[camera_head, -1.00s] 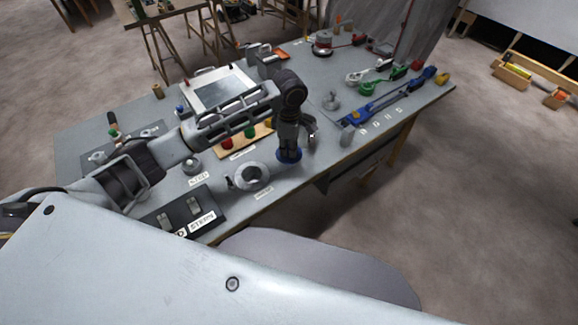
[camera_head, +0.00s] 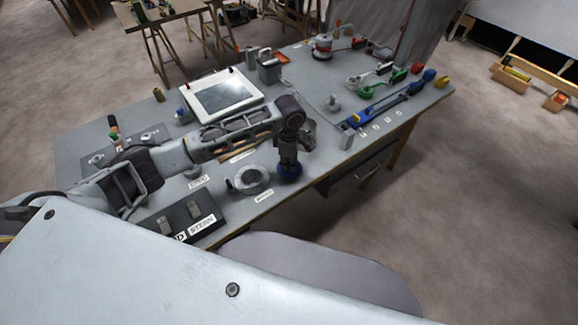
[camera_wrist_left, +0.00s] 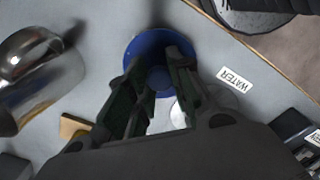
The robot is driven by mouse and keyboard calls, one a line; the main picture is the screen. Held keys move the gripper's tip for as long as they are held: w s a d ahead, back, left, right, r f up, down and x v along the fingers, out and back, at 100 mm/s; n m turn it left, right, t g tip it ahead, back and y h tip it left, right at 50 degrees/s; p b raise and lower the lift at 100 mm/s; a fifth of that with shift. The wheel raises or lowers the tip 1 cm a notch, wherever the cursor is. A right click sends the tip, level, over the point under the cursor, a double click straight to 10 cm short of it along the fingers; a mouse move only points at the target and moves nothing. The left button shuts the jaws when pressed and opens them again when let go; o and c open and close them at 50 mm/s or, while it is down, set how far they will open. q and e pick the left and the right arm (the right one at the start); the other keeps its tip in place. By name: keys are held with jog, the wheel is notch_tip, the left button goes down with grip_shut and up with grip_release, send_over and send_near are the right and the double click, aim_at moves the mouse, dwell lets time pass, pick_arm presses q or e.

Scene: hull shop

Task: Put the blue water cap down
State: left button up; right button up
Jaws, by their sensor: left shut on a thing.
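The blue water cap (camera_head: 289,179) is a round blue disc under my left gripper (camera_head: 288,166), near the table's front edge. In the left wrist view the blue cap (camera_wrist_left: 147,47) sits between the fingertips of my left gripper (camera_wrist_left: 159,76), which is shut on its middle. A "WATER" label (camera_wrist_left: 236,78) lies on the table just right of the cap. A pale round fitting (camera_wrist_left: 186,112) shows partly behind the right finger. I cannot tell whether the cap touches the table. My right gripper is not in view.
A grey ring-shaped fitting (camera_head: 251,179) stands left of the cap. A shiny metal cup (camera_wrist_left: 28,75) is close by in the wrist view. A tablet-like panel (camera_head: 222,95) lies behind my arm. Blue tools (camera_head: 385,108) lie to the right.

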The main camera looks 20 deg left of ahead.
pick_arm(q)
jog(key=shift+f, duration=1.35)
jog(key=o, duration=0.9)
jog(key=shift+f, duration=0.1)
jog(key=shift+o, duration=0.2)
notch_tip(320, 180, up, 12)
jog(key=shift+r, duration=0.1)
